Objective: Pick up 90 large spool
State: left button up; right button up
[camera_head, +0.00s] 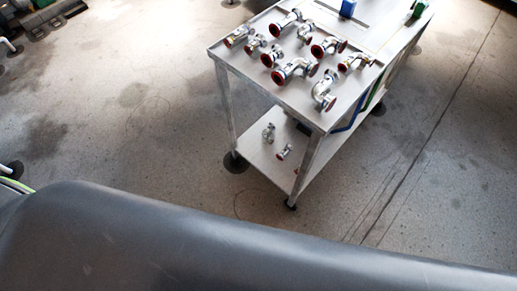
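Several shiny metal pipe spools with dark red end faces lie on the top of a metal cart (222,53) in the head view. A larger bent spool (295,70) lies near the cart's front edge. Another bent spool (325,90) stands at the front right corner. A further spool (328,47) lies behind them. I cannot tell which one is the 90 large spool. Neither of my grippers shows in the view.
The cart's lower shelf (262,160) holds small metal fittings (268,132). A blue item (347,8) and a green item (419,8) are at the cart's far end. Bare concrete floor (130,130) lies left of the cart. Dark equipment (40,18) stands far left.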

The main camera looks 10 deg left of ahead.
aim_at(283, 154)
jog(key=u, duration=0.25)
jog(key=i+l+u, duration=0.15)
jog(key=l+u, duration=0.35)
jog(key=i+l+u, duration=0.1)
jog(key=l+u, duration=0.25)
jog(key=u, duration=0.15)
jog(key=l+u, duration=0.5)
